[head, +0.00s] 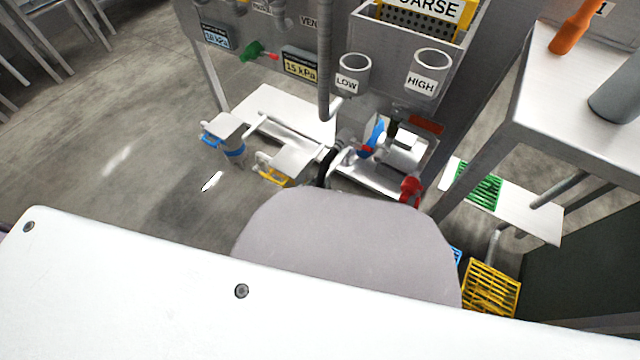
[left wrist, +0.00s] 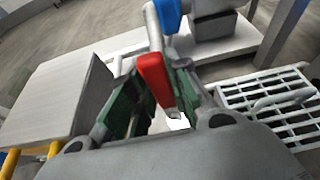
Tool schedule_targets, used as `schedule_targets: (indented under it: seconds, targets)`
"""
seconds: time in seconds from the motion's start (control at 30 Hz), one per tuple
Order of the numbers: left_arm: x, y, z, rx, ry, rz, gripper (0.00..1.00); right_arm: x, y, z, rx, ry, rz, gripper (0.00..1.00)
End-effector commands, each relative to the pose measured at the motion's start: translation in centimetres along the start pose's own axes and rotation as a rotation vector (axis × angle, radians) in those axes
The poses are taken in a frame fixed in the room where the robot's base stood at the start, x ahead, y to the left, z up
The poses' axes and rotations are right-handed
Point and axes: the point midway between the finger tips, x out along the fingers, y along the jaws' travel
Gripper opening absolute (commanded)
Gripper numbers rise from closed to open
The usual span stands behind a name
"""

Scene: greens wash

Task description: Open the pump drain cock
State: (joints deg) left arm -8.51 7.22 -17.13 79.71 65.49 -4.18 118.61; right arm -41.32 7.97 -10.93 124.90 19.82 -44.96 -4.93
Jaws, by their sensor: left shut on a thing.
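In the left wrist view a red lever (left wrist: 153,76) hangs below a silver pipe (left wrist: 153,27) with a blue part (left wrist: 167,14) near its top. My left gripper (left wrist: 158,100) has its green-padded fingers on either side of the red lever and is shut on it. In the head view the pump (head: 402,152) sits low under the grey tank, with a blue handle (head: 375,136) and a red handle (head: 411,189) near it. I cannot make out my left gripper in the head view. My right gripper is in neither view.
A white slotted rack (left wrist: 272,100) lies right of my left gripper. A grey box-like part (left wrist: 60,95) stands at its left. A steel table (head: 560,120) stands at the right, with a yellow crate (head: 491,288) below. Open floor (head: 90,150) is at the left.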

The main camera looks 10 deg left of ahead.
Motion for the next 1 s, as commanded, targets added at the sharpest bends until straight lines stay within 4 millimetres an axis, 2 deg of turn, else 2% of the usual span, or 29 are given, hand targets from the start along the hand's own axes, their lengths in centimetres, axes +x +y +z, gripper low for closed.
schedule_targets:
  seconds: [0.03,0.2,0.67,1.0]
  targets:
    - [-0.1,0.2,-0.2,-0.003,0.002,0.004,0.21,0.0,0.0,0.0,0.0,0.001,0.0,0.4]
    - [0.0,0.2,-0.1,-0.002,0.001,0.003,0.41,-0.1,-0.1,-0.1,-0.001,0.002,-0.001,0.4]
    - [-0.2,0.0,0.0,-0.001,0.0,0.001,0.41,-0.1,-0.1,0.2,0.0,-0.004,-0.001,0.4]
    - [-1.9,0.0,-0.1,-0.004,0.0,0.002,0.41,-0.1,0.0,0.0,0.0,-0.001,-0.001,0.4]
